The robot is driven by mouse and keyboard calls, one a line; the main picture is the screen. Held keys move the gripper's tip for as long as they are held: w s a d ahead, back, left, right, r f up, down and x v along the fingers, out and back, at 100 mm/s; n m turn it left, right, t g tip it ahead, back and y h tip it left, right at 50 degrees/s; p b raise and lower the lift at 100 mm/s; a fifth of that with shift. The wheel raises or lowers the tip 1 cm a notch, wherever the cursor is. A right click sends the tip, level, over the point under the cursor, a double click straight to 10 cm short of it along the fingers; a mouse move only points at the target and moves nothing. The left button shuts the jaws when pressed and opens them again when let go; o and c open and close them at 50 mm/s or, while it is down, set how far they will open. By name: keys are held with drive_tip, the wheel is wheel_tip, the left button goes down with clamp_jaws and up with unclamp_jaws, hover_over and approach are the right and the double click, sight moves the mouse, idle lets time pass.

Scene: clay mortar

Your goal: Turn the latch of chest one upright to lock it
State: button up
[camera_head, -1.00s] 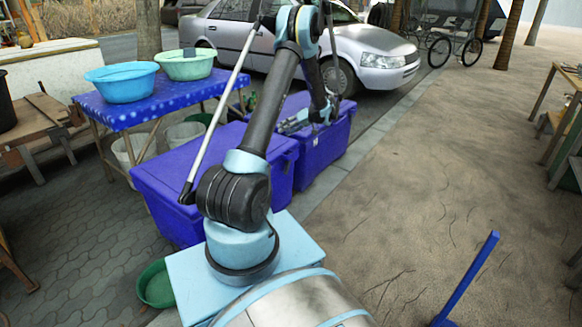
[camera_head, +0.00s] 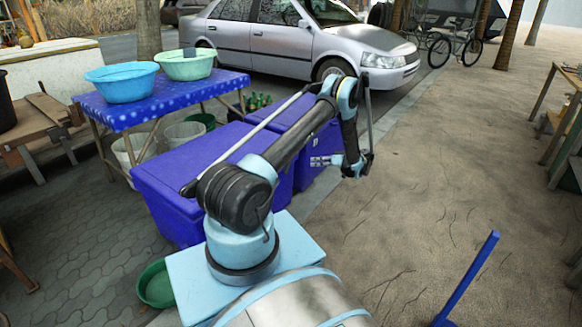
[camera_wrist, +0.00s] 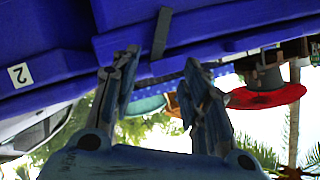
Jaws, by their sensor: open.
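Two blue chests stand end to end, a nearer one (camera_head: 190,185) and a farther one (camera_head: 280,115); both lids look down. In the wrist view a dark grey latch (camera_wrist: 162,32) lies across a blue chest edge, a little tilted from the picture's vertical. A label reading 2 (camera_wrist: 19,76) is on blue chest surface at the left; I cannot tell for sure which chest the latch belongs to. My gripper (camera_head: 318,161) is at the right side of the chests, pointing left. In the wrist view my gripper (camera_wrist: 161,65) is open and empty, the latch beyond the gap between its fingertips.
A table (camera_head: 115,115) with two basins stands behind the chests at the left. A silver car (camera_head: 290,45) is parked behind. Green bottles (camera_head: 258,101) stand by the farther chest. Open sandy ground (camera_head: 430,190) lies to the right.

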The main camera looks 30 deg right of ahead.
drive_tip(key=x, duration=1.6)
drive_tip(key=shift+w+a, duration=0.15)
clamp_jaws()
